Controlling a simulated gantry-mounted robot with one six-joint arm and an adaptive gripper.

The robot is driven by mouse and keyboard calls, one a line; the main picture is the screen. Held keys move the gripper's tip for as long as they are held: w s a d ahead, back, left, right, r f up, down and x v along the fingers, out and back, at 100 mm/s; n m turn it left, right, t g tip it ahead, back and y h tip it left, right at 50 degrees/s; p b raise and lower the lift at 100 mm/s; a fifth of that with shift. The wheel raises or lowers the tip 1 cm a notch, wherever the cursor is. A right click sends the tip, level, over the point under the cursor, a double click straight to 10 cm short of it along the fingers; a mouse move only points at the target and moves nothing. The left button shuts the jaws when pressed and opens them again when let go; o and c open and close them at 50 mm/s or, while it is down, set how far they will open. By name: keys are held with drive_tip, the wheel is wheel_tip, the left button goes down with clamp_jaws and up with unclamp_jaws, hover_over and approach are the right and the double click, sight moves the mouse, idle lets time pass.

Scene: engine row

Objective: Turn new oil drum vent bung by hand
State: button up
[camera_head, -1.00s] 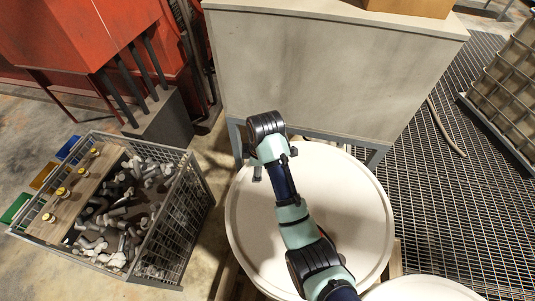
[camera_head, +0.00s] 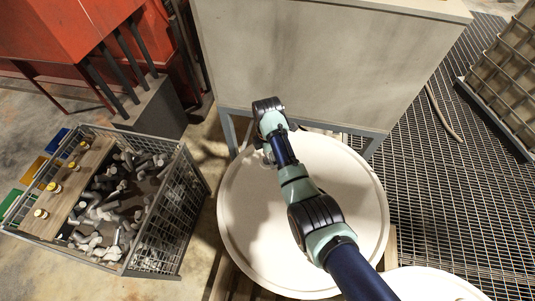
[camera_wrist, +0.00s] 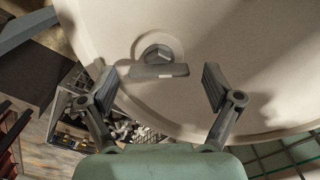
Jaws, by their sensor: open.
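The white drum (camera_head: 345,190) stands upright below my arm, its pale round lid facing up. In the wrist view the vent bung (camera_wrist: 159,53) sits near the lid's rim, a round fitting with a flat dark grey bar (camera_wrist: 160,71) across its near side. My gripper (camera_wrist: 161,86) is open, with one finger to the left of the bar and one to the right. Both fingers look clear of the bar, and nothing is held. In the head view my wrist hides most of the gripper and the bung area near the lid's far left edge.
A wire basket (camera_head: 165,235) of metal fittings stands left of the drum, with a wooden board (camera_head: 62,193) carrying yellow-capped pieces. A grey cabinet (camera_head: 310,65) rises just behind the drum. A second white drum (camera_head: 435,285) is at lower right. Floor grating lies to the right.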

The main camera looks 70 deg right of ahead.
drive_tip(key=c, duration=1.2)
drive_tip(key=shift+o, duration=0.2)
drive_tip(key=shift+m, duration=0.4)
